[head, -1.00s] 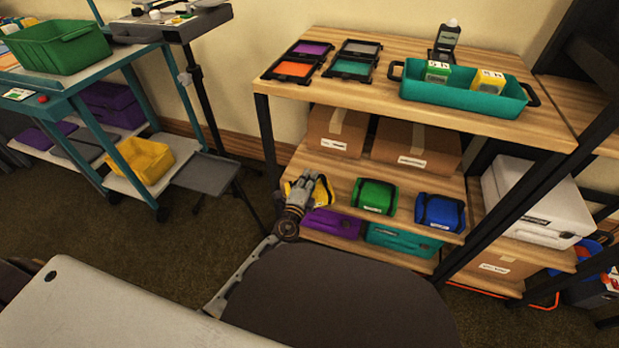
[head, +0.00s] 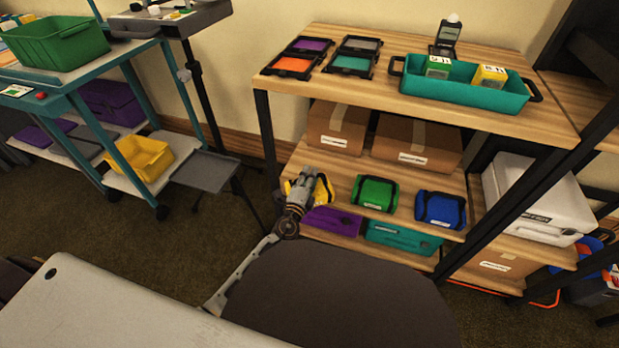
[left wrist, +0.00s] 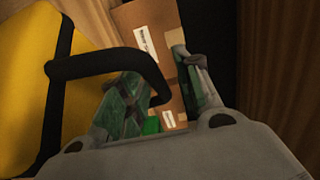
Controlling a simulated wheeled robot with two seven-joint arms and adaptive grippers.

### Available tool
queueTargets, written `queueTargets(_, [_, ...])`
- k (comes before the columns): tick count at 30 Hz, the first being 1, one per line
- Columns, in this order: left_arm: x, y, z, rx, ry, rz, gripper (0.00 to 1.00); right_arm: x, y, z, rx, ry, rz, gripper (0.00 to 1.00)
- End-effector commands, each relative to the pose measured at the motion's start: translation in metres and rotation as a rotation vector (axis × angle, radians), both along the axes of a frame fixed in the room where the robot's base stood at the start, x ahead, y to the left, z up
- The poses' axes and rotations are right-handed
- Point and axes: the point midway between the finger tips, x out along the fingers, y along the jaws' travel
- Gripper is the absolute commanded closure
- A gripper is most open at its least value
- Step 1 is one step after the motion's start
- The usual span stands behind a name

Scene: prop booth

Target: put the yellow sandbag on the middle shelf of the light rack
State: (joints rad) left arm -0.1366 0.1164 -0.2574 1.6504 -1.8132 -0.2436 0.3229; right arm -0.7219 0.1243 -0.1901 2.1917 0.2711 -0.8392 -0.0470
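The yellow sandbag (head: 323,189) rests at the left end of the middle shelf (head: 338,190) of the light wooden rack, left of a green and a blue sandbag. My left gripper (head: 309,178) is at the bag and hides part of it. In the left wrist view, the yellow sandbag (left wrist: 28,85) fills the left side. Its black handle (left wrist: 105,62) arches across the left finger, with its end between the fingers. The fingers of the left gripper (left wrist: 160,88) stand apart; I see no clamping on the handle. My right gripper is out of view.
The green sandbag (head: 375,193) and blue sandbag (head: 440,209) stand on the same shelf, with brown boxes (head: 415,144) behind. Purple (head: 332,221) and teal (head: 402,237) cases lie on the shelf below. A dark rack post (head: 266,140) stands close left of my gripper.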

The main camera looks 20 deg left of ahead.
Motion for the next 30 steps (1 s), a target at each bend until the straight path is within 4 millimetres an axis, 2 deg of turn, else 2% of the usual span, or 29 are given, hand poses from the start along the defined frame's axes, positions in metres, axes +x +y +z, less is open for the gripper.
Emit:
queueTargets(14, [0.0, 0.0, 0.003, 0.0, 0.0, 0.0, 0.66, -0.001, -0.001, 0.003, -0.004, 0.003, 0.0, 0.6])
queueTargets(30, [-0.05, 0.002, 0.002, 0.003, 0.001, -0.001, 0.66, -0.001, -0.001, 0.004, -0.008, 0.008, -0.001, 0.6])
